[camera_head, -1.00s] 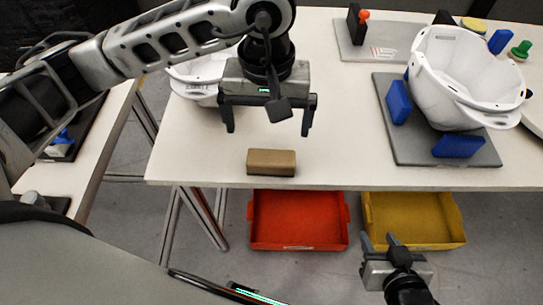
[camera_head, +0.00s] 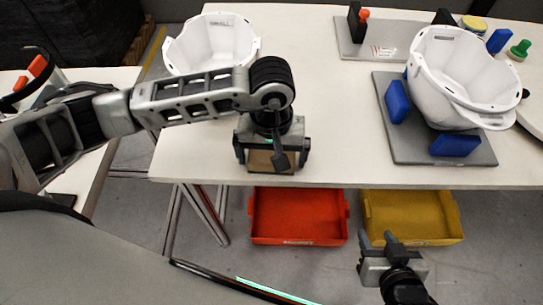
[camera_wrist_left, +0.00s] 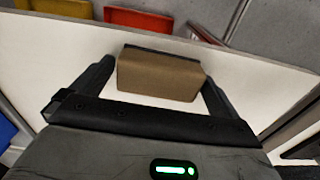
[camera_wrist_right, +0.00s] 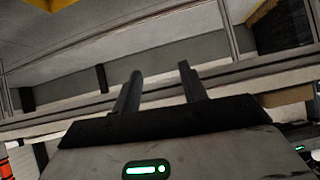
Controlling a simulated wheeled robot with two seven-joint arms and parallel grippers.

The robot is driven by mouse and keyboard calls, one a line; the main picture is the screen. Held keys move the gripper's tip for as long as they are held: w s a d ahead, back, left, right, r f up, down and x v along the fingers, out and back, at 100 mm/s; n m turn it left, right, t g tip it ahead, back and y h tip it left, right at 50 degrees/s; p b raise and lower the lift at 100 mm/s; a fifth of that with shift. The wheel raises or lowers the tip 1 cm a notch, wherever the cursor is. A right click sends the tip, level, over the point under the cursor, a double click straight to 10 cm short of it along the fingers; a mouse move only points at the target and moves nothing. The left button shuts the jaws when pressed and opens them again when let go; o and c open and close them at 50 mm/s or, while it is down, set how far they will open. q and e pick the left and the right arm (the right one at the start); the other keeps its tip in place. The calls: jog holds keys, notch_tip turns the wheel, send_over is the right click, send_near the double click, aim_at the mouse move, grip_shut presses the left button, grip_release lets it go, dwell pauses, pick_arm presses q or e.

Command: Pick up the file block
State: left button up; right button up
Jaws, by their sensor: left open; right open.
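The file block (camera_head: 273,162) is a brown block lying near the front edge of the white table. In the head view my left gripper (camera_head: 270,160) is above it and hides part of it. In the left wrist view the file block (camera_wrist_left: 160,75) lies between the two spread fingers of my left gripper (camera_wrist_left: 158,85), with a gap on each side. The left gripper is open and holds nothing. My right gripper (camera_head: 377,240) is open and empty, in front of the table near the yellow bin; its fingers also show in the right wrist view (camera_wrist_right: 158,85).
A red bin (camera_head: 298,216) and a yellow bin (camera_head: 412,217) sit below the table's front edge. A white helmet shell (camera_head: 212,45) stands behind my left arm. Another helmet shell (camera_head: 460,75) stands on a grey board (camera_head: 410,150) with blue blocks at right.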

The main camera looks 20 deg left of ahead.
pick_arm(q)
jog(key=c, duration=0.9)
jog(key=shift+r, duration=0.15)
jog(key=shift+r, duration=0.2)
notch_tip(320, 180, up, 2)
jog(key=shift+w+r+b, duration=0.1)
jog(key=shift+r+b, duration=0.1)
jog(key=shift+b, duration=0.45)
jog(key=s+d+r, duration=0.3)
jog(key=s+d+r+b, duration=0.1)
jog(key=s+d+r, duration=0.2)
jog(key=d, duration=0.1)
jog(key=s+d+r+b, duration=0.1)
jog(key=s+d+r, duration=0.1)
jog(key=d+r, duration=0.2)
jog(key=shift+s, duration=0.4)
